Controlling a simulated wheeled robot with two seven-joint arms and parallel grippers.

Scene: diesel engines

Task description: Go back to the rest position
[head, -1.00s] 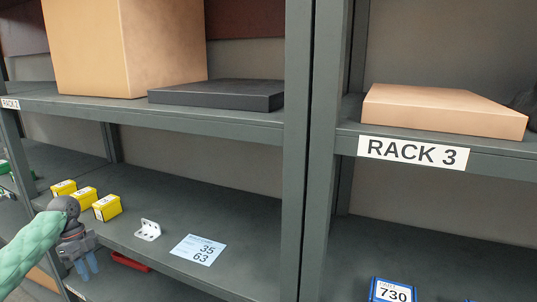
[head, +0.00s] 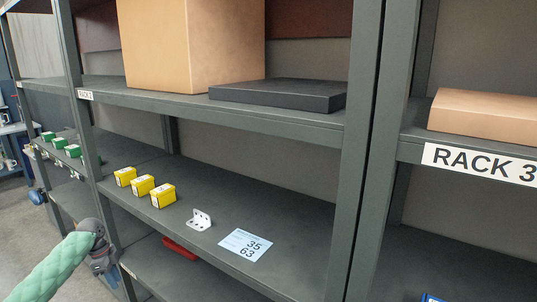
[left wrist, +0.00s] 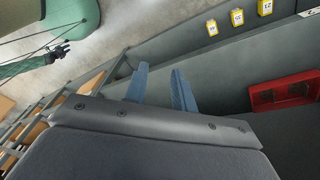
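My left gripper (head: 112,278) is at the lower left of the head view, in front of the rack's lower shelves and apart from them. In the left wrist view its two blue fingers (left wrist: 160,72) stand apart with nothing between them. A dark hand at the end of a green arm (left wrist: 55,52), which looks like my right gripper, shows small at the upper left of the left wrist view; its fingers are too small to read.
Yellow boxes (head: 142,185), a white bracket (head: 199,219) and a label card (head: 246,245) are on the middle shelf (head: 300,222). A red bin (head: 180,249) is below, also seen in the left wrist view (left wrist: 285,92). Open floor (head: 40,240) lies at left.

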